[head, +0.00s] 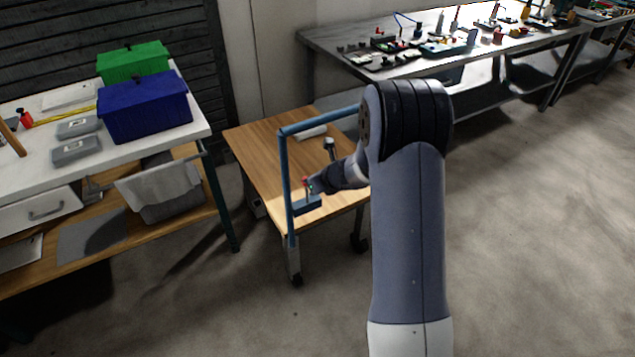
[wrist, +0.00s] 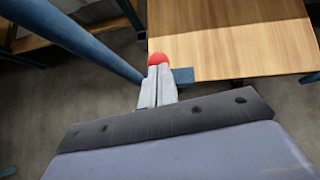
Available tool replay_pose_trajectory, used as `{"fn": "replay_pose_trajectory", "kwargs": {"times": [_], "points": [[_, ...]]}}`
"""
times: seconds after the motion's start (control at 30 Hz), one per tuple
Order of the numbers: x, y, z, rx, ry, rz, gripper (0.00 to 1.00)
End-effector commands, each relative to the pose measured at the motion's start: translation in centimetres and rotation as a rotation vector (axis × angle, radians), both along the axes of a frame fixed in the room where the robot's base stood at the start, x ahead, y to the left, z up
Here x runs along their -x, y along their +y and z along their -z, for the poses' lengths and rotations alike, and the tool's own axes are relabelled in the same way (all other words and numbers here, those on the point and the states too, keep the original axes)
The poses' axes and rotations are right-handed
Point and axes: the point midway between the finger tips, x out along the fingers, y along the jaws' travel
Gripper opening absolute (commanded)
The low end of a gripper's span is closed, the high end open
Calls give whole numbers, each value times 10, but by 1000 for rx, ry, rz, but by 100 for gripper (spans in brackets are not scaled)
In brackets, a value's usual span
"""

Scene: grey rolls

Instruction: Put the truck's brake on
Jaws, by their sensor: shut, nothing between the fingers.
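The truck (head: 262,150) is a low wooden-topped cart on castors with a blue tube handle frame (head: 284,175). Its wooden deck (wrist: 235,40) and blue tube (wrist: 75,40) also show in the wrist view. A small blue block (head: 308,205) sits at the deck's near edge, with a red knob (head: 305,180) above it. In the wrist view the red knob (wrist: 158,58) shows just beyond my fingertips. My gripper (head: 312,188) is shut and empty, close beside the knob; it also shows in the wrist view (wrist: 158,72). I cannot tell whether it touches. The knob's stem is mostly hidden.
A pale roll (head: 312,132) lies on the deck, near a small upright dark piece with a pale top (head: 330,145). A workbench with a green box (head: 133,62) and a blue box (head: 145,108) stands left. A long bench (head: 340,45) stands behind. Open floor lies in front.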

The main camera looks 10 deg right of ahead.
Motion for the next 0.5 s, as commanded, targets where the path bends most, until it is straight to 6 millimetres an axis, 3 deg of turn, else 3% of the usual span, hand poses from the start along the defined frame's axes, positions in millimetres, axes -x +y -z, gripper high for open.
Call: {"fn": "replay_pose_trajectory", "kwargs": {"times": [0.5], "points": [[-33,11,-3,1,1,-1,0]]}}
